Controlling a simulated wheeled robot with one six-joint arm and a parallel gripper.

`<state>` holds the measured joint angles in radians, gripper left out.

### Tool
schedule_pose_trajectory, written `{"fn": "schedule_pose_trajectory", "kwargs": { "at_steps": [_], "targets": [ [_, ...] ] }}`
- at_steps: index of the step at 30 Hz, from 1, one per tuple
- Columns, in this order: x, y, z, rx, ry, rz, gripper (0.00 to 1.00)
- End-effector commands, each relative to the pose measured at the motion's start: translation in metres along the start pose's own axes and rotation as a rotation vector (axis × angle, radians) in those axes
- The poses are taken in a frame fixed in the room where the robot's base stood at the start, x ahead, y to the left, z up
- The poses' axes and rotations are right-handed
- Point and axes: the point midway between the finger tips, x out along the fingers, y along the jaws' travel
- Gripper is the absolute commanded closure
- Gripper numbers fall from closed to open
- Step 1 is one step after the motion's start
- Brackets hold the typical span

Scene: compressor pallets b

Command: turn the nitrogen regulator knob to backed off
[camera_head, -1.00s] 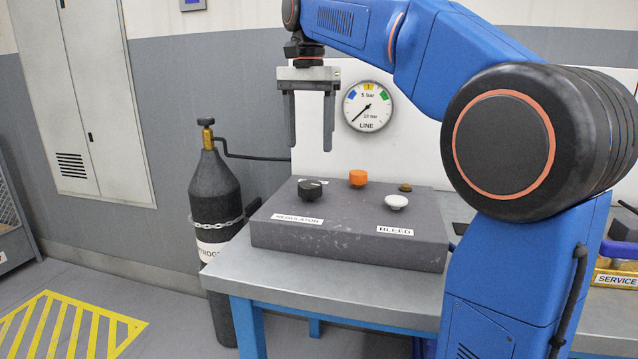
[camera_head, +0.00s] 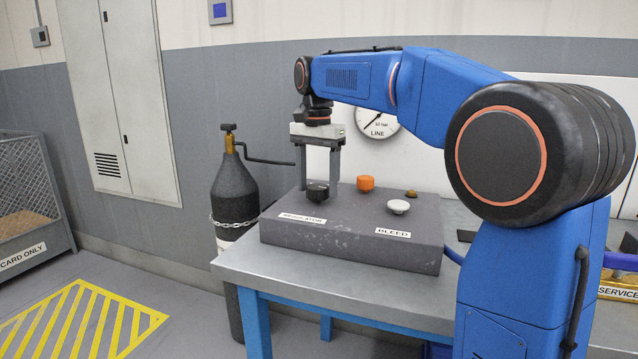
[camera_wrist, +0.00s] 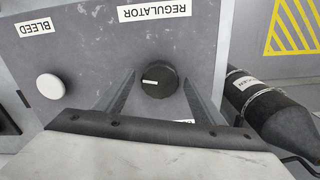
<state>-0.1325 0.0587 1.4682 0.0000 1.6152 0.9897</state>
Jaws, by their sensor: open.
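The black regulator knob (camera_head: 317,191) stands on the dark grey panel block (camera_head: 345,240) behind the REGULATOR label (camera_head: 302,218). In the wrist view the knob (camera_wrist: 159,82) has a white pointer mark on its left side, pointing left. My gripper (camera_head: 320,188) points straight down over the knob, its fingers open. In the wrist view the two fingers lie on either side of the knob, with a gap showing on each side. The LINE gauge (camera_head: 376,122) is partly hidden behind my arm, so its full dial cannot be read.
An orange knob (camera_head: 365,183), a small brass fitting (camera_head: 411,194) and a white BLEED knob (camera_head: 398,206) share the block. A dark gas cylinder (camera_head: 236,187) stands left of the steel table (camera_head: 245,267). Yellow floor hatching (camera_head: 85,320) lies at left.

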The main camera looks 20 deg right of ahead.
Motion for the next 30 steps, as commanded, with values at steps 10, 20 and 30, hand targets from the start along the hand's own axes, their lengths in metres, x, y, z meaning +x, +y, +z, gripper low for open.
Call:
{"fn": "schedule_pose_trajectory", "kwargs": {
  "at_steps": [10,20,30],
  "targets": [
    [-0.0004,0.0002,-0.0001,0.000,0.000,0.000,0.78],
    [-0.0007,0.0003,-0.0001,-0.077,0.001,-0.001,0.78],
    [-0.0009,0.0003,-0.0002,-0.344,0.001,-0.001,0.78]
  ]
}}
